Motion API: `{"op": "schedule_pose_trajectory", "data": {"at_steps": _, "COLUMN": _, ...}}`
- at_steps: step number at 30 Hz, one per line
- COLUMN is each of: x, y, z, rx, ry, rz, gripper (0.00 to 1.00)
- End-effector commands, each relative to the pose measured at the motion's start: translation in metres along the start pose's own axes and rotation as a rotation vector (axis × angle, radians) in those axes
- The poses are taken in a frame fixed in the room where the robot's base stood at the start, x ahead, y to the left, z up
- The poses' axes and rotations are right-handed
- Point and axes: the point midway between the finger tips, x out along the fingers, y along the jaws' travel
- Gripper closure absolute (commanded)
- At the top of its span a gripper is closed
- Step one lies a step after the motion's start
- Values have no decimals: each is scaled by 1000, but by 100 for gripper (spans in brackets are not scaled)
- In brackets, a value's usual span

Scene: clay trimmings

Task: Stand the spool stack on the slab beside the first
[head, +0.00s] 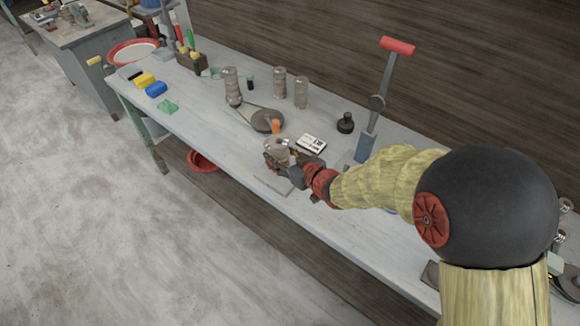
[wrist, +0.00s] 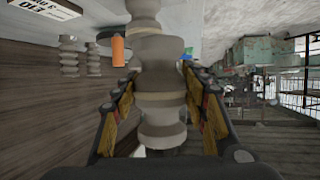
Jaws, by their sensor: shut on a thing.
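My gripper (head: 280,160) is shut on a grey-brown ribbed spool stack (head: 277,147), near the table's front edge. In the wrist view the held stack (wrist: 160,85) runs between both fingers (wrist: 160,110). A flat grey slab (head: 270,183) lies just below and in front of the gripper, partly hidden by it. I cannot tell whether the held stack touches anything below. Three similar stacks stand farther back: one at left (head: 231,84), and a pair, one taller-looking (head: 279,82) and one beside it (head: 301,93). The pair also shows in the wrist view (wrist: 68,57).
A dark round disc (head: 267,121) and an orange cylinder (head: 276,127) are behind the gripper. A white printed card (head: 312,144), a black bottle (head: 345,123) and a red-handled upright tool (head: 375,103) are to its right. The front-left tabletop is clear.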

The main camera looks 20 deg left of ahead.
Motion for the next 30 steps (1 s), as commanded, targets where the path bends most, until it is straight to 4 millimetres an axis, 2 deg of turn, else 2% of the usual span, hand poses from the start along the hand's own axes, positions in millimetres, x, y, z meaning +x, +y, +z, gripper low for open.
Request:
{"op": "schedule_pose_trajectory", "data": {"at_steps": 1, "x": 6, "y": 8, "z": 12, "rx": 2, "ry": -1, "rz": 2, "gripper": 89}}
{"op": "schedule_pose_trajectory", "data": {"at_steps": 3, "x": 12, "y": 17, "z": 22, "rx": 1, "ry": -1, "rz": 1, "gripper": 89}}
{"op": "schedule_pose_trajectory", "data": {"at_steps": 9, "x": 22, "y": 34, "z": 38, "rx": 0, "ry": 1, "rz": 0, "gripper": 89}}
{"op": "schedule_pose_trajectory", "data": {"at_steps": 16, "x": 27, "y": 43, "z": 47, "rx": 0, "ry": 1, "rz": 0, "gripper": 89}}
{"op": "schedule_pose_trajectory", "data": {"at_steps": 23, "x": 40, "y": 44, "z": 76, "rx": 0, "ry": 0, "rz": -1, "gripper": 89}}
{"op": "schedule_pose_trajectory", "data": {"at_steps": 30, "x": 40, "y": 44, "z": 76, "rx": -2, "ry": 2, "rz": -1, "gripper": 89}}
